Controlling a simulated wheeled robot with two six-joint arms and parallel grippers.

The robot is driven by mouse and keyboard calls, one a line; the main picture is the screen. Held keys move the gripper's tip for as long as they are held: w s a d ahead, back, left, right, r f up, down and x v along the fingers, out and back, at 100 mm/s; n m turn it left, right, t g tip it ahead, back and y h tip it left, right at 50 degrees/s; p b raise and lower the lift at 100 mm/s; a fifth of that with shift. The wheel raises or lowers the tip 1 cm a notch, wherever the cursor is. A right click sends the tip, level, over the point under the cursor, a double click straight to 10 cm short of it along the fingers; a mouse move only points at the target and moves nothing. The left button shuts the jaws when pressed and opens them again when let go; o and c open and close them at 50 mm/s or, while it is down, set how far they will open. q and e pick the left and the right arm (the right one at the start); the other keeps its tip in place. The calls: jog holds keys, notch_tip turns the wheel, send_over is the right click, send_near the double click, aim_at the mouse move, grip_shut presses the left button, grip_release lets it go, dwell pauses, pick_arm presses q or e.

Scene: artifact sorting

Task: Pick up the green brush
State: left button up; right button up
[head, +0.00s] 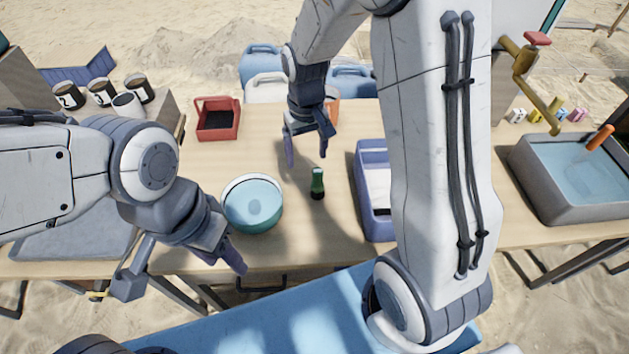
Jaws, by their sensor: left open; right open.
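The green brush (317,184) stands on the wooden table near its middle, with a dark handle below a green top. My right gripper (307,158) is open and empty above and behind the brush, its fingers pointing down and apart from it. My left gripper (190,279) is open near the table's front edge, to the left of and in front of the bowl. Nothing hides the brush.
A teal bowl (252,204) stands left of the brush. A purple tray (365,205) lies to its right, partly hidden by my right arm. A red bin (218,119) is at the back left. A grey water basin (535,180) stands far right.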

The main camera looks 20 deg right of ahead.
aim_at(318, 181)
jog(key=shift+m, duration=0.4)
jog(key=d+f, duration=0.1)
jog(key=w+f, duration=0.1)
jog(key=d+f, duration=0.1)
jog(key=shift+w+d+f, duration=0.2)
jog(key=shift+w+d, duration=0.15)
notch_tip(318, 181, down, 4)
jog(key=shift+r+b, duration=0.15)
jog(key=shift+b, duration=0.15)
jog(key=shift+s+d+f, duration=0.1)
jog(key=shift+s+f, duration=0.05)
jog(key=shift+f, duration=1.4)
jog(key=shift+s+d+f, duration=0.1)
jog(key=shift+f, duration=1.4)
grip_shut()
